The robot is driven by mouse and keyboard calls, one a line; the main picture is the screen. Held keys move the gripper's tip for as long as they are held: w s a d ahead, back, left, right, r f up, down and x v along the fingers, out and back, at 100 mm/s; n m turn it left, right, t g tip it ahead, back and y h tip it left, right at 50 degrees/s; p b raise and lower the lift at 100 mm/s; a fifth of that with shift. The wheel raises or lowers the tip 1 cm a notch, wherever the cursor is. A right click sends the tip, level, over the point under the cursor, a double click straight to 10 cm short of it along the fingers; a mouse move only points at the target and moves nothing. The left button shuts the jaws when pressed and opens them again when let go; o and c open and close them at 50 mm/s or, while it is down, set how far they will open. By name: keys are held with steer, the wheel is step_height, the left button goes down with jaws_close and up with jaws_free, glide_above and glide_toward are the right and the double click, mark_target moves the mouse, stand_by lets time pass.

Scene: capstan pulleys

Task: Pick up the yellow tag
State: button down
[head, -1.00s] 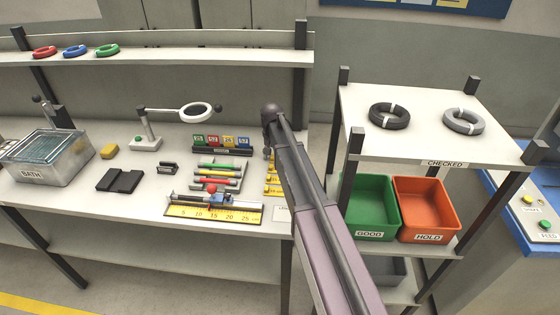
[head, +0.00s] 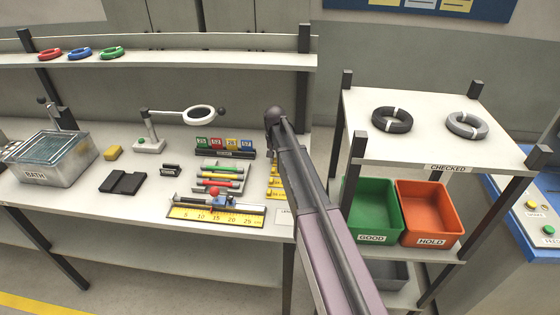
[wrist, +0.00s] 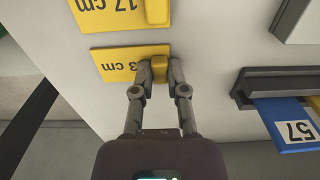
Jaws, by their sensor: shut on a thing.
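My gripper (wrist: 159,70) is shut on the small raised yellow block of a yellow plate (wrist: 118,64) in the wrist view. The plate's print ends in "3 cm"; its first figure is partly hidden by a finger. The plate appears to lie flat on the white bench. A second yellow plate marked "17 cm" (wrist: 105,14) lies just beyond it. In the head view my arm hides the gripper, and yellow plates (head: 273,182) show beside it. A small yellow tag marked 26 (head: 231,145) stands in the dark tag rack, apart from my gripper.
The tag rack (wrist: 270,84) with a blue tag marked 57 (wrist: 292,125) is close on the right in the wrist view. A ruler fixture (head: 240,219) and a rack of coloured rods (head: 220,178) lie left of my arm. Green (head: 372,228) and orange bins (head: 430,230) stand right.

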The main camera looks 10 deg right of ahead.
steer(key=shift+r, duration=0.15)
step_height(320, 180, up, 3)
steer(key=p, duration=0.3)
steer(key=s+d, duration=0.1)
steer(key=s, duration=0.4)
steer(key=s+d+r+p, duration=0.1)
steer(key=s+d, duration=0.1)
steer(key=s, duration=0.3)
steer(key=s+d+p, duration=0.1)
steer(key=s+d, duration=0.1)
steer(key=s, duration=0.3)
steer(key=shift+d+r, duration=0.15)
steer(key=shift+r, duration=0.15)
steer(key=shift+s, duration=0.15)
